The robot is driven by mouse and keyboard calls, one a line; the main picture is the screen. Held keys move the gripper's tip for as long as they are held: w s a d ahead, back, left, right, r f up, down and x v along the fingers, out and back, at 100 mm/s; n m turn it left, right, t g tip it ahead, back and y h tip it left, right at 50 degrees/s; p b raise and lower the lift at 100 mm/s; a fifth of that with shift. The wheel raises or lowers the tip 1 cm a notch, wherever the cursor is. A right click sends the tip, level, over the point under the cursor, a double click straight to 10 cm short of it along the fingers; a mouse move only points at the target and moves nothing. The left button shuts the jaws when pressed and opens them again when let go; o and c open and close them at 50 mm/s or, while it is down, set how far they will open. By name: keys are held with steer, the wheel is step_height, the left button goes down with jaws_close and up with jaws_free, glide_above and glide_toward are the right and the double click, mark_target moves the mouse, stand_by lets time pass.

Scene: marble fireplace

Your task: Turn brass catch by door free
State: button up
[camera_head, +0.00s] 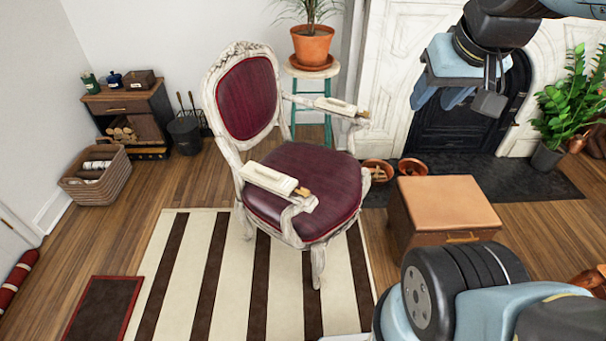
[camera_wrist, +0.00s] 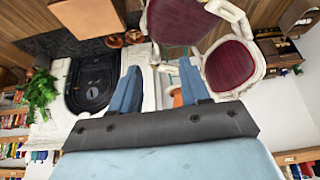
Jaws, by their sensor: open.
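I cannot make out a brass catch in either view. A white panel at the far left edge (camera_head: 14,240) of the head view may be a door. The marble fireplace (camera_head: 390,70) has a dark arched insert (camera_head: 455,130), which also shows in the wrist view (camera_wrist: 92,82). My gripper (camera_head: 441,95) hangs in the air, in front of the fireplace in the head view. In the wrist view its two blue fingers (camera_wrist: 160,88) are spread apart, with nothing between them. My arm and gripper hide part of the fireplace.
A carved armchair (camera_head: 305,180) stands on a striped rug (camera_head: 220,290). A leather-topped box (camera_head: 445,205) stands right of it. A plant stand (camera_head: 312,73), cabinet (camera_head: 135,105), basket (camera_head: 97,178) and leafy plant (camera_head: 565,110) line the walls. Bare floor shows at left.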

steer(key=shift+o, duration=1.3)
steer(key=shift+w+a, duration=0.15)
steer(key=shift+w, duration=0.3)
steer(key=m+g, duration=0.6)
steer(key=m, duration=0.1)
glide_above(302, 191)
steer(key=d, duration=0.1)
step_height(302, 191, down, 32)
step_height(302, 191, down, 14)
steer(key=shift+d+f, duration=0.1)
steer(key=shift+f, duration=0.1)
steer(key=shift+c, duration=0.4)
